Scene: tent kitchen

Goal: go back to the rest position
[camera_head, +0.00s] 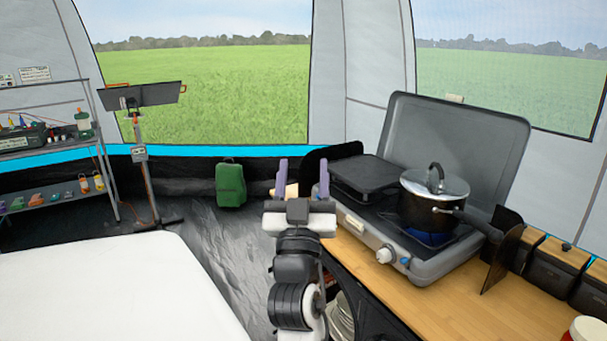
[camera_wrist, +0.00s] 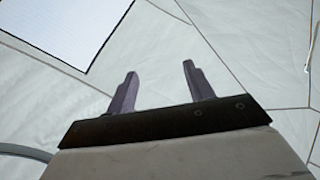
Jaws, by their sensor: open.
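My gripper (camera_head: 302,180) is raised at the centre of the head view, with its two purple fingers pointing up and spread apart. It is open with nothing between the fingers. It stands in front of the left end of the camp stove, as seen from the head camera. The wrist view shows the same open fingers (camera_wrist: 160,88) against pale tent fabric, with no object near them. My arm runs down from the gripper toward the bottom of the head view.
A camp stove (camera_head: 436,262) with raised lid (camera_head: 460,135) holds a lidded pot (camera_head: 425,210) on the wooden counter (camera_head: 530,300). A white surface (camera_head: 120,290) fills the lower left. Shelves (camera_head: 50,190) stand far left. Dark floor lies between.

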